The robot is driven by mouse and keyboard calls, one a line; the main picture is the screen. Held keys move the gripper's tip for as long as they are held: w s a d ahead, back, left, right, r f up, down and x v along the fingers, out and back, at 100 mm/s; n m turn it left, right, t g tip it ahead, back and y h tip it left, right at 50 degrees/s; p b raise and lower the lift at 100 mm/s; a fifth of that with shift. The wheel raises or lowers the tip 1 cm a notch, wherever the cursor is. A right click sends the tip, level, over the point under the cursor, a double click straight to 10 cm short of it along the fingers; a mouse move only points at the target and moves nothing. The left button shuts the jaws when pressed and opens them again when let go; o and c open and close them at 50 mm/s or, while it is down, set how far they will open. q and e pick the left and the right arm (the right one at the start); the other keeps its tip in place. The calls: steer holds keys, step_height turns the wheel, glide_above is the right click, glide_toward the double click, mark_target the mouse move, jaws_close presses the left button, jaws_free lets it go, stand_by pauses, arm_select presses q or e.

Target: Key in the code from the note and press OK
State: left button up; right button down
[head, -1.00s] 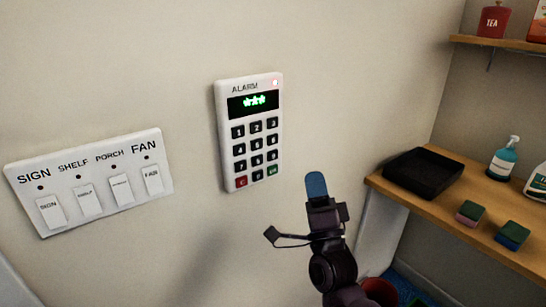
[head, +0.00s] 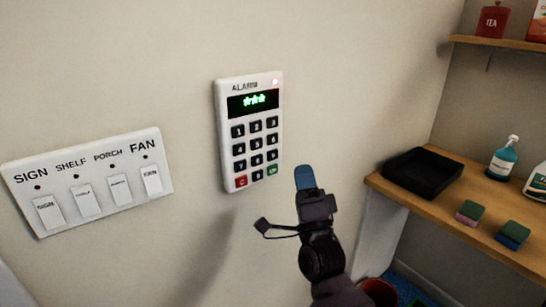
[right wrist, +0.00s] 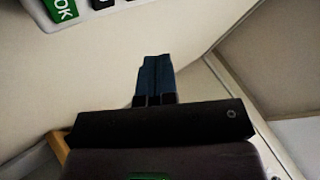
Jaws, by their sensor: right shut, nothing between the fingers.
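The white alarm keypad (head: 226,140) is on the wall. Its dark display (head: 253,102) shows three green stars, and a red light glows at its top right. The dark number keys (head: 256,140) sit above a red C key (head: 241,181) and a green OK key (head: 272,170). My right gripper (head: 305,177) is shut and empty, its blue fingertips just right of the OK key and apart from the keypad. In the right wrist view the fingertips (right wrist: 154,75) are together, with the green OK key (right wrist: 62,9) at the top left. The code note is not in view.
A switch panel (head: 101,205) with SIGN, SHELF, PORCH and FAN switches is left of the keypad. At right, a wooden shelf (head: 450,215) carries a black tray (head: 423,172), a blue bottle (head: 503,160) and two sponges (head: 470,213). The wall around the keypad is clear.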

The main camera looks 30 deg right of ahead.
mark_target(273, 155)
steer(key=shift+w+a+b, duration=0.15)
steer(key=shift+w, duration=1.35)
steer(key=shift+w+a+b, duration=0.1)
steer(key=shift+w+b, duration=0.05)
steer(key=shift+w, duration=1.3)
steer(key=shift+w, duration=0.15)
steer(key=shift+w, duration=0.25)
